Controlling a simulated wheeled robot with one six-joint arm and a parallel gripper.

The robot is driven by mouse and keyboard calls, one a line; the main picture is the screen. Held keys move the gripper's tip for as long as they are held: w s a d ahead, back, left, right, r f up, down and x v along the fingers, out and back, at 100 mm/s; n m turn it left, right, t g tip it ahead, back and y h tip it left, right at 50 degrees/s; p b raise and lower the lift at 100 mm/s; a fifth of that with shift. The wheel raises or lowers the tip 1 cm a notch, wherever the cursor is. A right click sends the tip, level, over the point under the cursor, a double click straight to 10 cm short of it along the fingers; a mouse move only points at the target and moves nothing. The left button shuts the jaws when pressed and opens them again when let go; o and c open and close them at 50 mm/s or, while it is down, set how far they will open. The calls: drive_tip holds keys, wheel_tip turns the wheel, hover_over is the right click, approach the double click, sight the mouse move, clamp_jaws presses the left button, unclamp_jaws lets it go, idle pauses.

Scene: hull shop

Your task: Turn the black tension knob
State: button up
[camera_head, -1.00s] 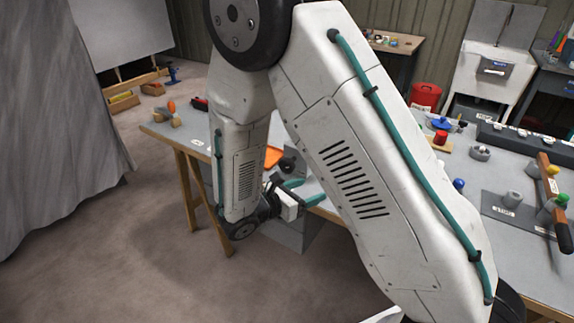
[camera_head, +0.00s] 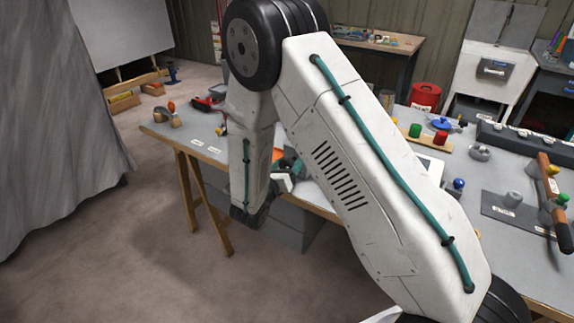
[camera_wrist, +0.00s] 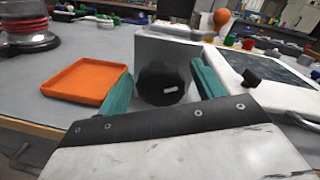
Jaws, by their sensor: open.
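The black tension knob (camera_wrist: 162,84) is on the front of a grey box (camera_wrist: 182,45), seen in the wrist view. A small pale mark shows on the knob's face. My gripper (camera_wrist: 162,82) is open, with one teal finger on the left of the knob and one on the right. The right finger looks close to the knob's side; I cannot tell whether either finger touches it. In the head view my arm hides the knob, and only a bit of my gripper's teal shows beside the table edge.
An orange tray (camera_wrist: 88,80) lies left of the box. A machine with a red part (camera_wrist: 27,25) stands at the far left. A white item with a dark panel (camera_wrist: 275,73) and a small black knob (camera_wrist: 252,77) is at the right. The wooden trestle table (camera_head: 182,135) has a front edge near my arm.

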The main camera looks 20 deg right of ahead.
drive_tip(key=shift+w+d, duration=0.15)
drive_tip(key=shift+d, duration=0.05)
drive_tip(key=c, duration=1)
drive_tip(key=shift+o, duration=0.2)
drive_tip(key=shift+m, duration=2)
drive_tip(key=o, duration=1)
drive_tip(key=shift+c, duration=0.2)
drive_tip(key=shift+a, duration=0.1)
drive_tip(key=v, duration=0.8)
drive_tip(key=shift+f, duration=0.15)
